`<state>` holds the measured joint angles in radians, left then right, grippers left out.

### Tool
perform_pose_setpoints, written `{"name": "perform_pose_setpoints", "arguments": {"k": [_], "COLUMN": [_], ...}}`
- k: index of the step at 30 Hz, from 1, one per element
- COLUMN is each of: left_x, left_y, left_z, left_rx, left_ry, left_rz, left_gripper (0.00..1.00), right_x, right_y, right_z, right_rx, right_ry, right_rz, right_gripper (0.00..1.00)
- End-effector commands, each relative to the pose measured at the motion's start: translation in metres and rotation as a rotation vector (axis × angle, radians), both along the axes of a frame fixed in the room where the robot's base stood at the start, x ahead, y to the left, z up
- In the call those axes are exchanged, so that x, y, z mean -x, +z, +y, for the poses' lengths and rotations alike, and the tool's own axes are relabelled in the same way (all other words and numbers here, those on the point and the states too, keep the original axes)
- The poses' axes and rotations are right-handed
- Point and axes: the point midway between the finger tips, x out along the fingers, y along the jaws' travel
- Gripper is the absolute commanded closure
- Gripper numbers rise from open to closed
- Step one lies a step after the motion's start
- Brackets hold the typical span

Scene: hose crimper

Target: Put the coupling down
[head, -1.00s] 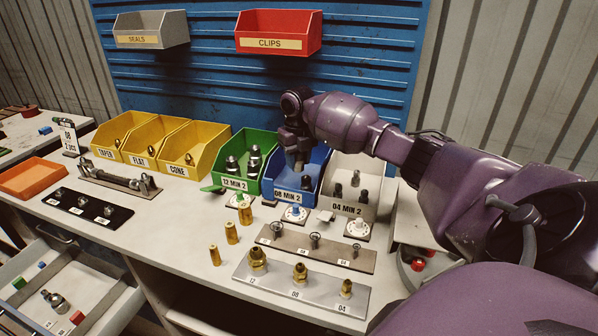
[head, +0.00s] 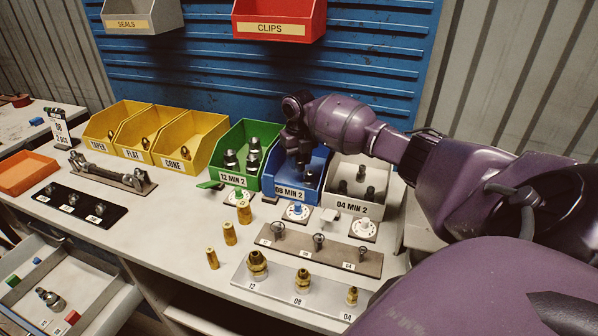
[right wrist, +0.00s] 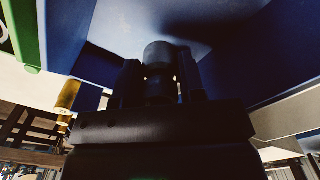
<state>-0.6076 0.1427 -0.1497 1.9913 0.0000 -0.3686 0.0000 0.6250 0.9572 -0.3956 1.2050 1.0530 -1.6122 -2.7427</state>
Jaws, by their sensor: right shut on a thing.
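My right gripper (head: 300,158) points down into the blue bin (head: 286,195) labelled 08 MIN 2. In the right wrist view the right gripper (right wrist: 160,85) is shut on a dark coupling (right wrist: 159,57), inside the blue bin's walls. In the head view the held coupling is mostly hidden by the fingers and too dark to make out; I cannot tell whether it touches the bin floor. A dark fitting (head: 310,178) shows in the bin just right of the fingers. My left gripper is not in view.
Brass fittings (head: 257,264) stand on a grey plate. The red clips bin (head: 280,28) hangs above.

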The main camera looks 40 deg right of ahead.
Motion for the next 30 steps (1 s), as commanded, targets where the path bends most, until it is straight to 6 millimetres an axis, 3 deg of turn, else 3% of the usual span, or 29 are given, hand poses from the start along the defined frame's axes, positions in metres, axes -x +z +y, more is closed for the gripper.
{"name": "perform_pose_setpoints", "arguments": {"k": [9, 21, 22, 27, 30], "left_x": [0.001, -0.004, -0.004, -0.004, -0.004], "left_y": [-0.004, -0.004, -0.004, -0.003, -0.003], "left_z": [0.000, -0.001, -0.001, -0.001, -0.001], "left_rx": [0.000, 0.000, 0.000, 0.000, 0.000], "left_ry": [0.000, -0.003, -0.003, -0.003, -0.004], "left_rz": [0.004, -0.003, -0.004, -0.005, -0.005], "left_gripper": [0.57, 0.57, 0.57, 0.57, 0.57], "right_x": [0.000, 0.000, 0.000, 0.000, 0.000], "right_y": [-0.042, -0.047, -0.047, -0.046, -0.046], "right_z": [0.000, 0.000, 0.000, 0.000, 0.000], "right_rx": [0.000, 0.001, 0.001, 0.001, 0.001], "right_ry": [-0.001, -0.001, -0.001, -0.001, -0.001], "right_rz": [0.001, 0.000, 0.000, 0.000, 0.000], "right_gripper": [0.90, 0.90, 0.62, 0.38, 0.38]}}
